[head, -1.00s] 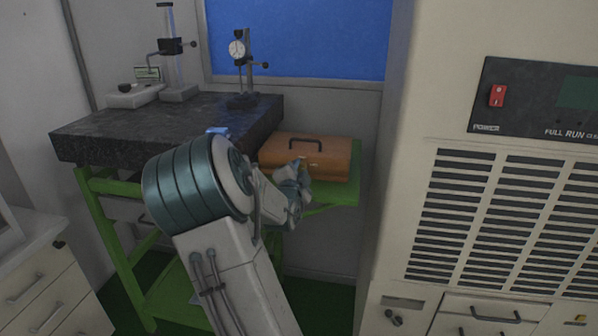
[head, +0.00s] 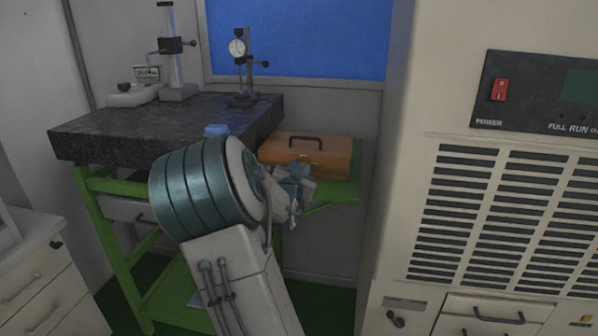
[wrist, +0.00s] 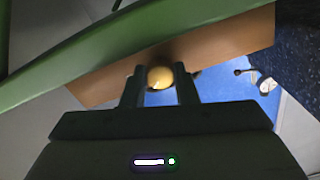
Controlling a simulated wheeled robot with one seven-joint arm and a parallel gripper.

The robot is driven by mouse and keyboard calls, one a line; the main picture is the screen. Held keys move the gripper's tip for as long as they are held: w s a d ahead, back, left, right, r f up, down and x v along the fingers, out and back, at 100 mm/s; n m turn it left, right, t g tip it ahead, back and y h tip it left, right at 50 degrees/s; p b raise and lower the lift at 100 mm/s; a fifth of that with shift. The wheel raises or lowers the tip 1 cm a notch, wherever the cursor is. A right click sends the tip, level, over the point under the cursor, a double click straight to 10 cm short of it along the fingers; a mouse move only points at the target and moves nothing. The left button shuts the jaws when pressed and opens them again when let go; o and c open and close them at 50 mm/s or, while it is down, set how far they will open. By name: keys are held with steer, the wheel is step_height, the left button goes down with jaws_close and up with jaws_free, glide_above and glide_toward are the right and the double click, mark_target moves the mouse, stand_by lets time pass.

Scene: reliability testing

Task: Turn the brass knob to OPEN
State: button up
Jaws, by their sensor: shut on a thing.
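The brass knob (wrist: 159,77) shows as a round yellow ball between the two dark fingers of my gripper (wrist: 159,88) in the wrist view. My gripper is shut on it. The knob is at the face of an orange-brown wooden case (head: 322,160), whose face also shows in the wrist view (wrist: 225,38). In the head view my gripper (head: 299,172) is at the case's front left, and my arm hides part of that side. No OPEN marking is readable in either view.
The case sits on a green stand (head: 343,186) beside a dark stone slab (head: 120,127) carrying gauges. A large beige cabinet (head: 425,110) with a red switch stands close on the right. White drawers (head: 40,290) stand at the lower left.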

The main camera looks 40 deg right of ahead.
steer(key=n, duration=0.5)
steer(key=shift+n+p, duration=0.3)
steer(key=shift+p, duration=0.05)
steer(key=shift+s+n+p, duration=0.1)
steer(key=shift+n+p, duration=0.45)
steer(key=shift+n, duration=1.75)
steer(key=shift+f, duration=0.1)
steer(key=o, duration=1)
steer(key=shift+d, duration=0.1)
steer(key=shift+s+a, duration=0.3)
steer(key=shift+a, duration=0.15)
steer(key=p+v, duration=0.1)
steer(key=v, duration=1.1)
steer(key=shift+s+a, duration=0.25)
steer(key=shift+s, duration=0.1)
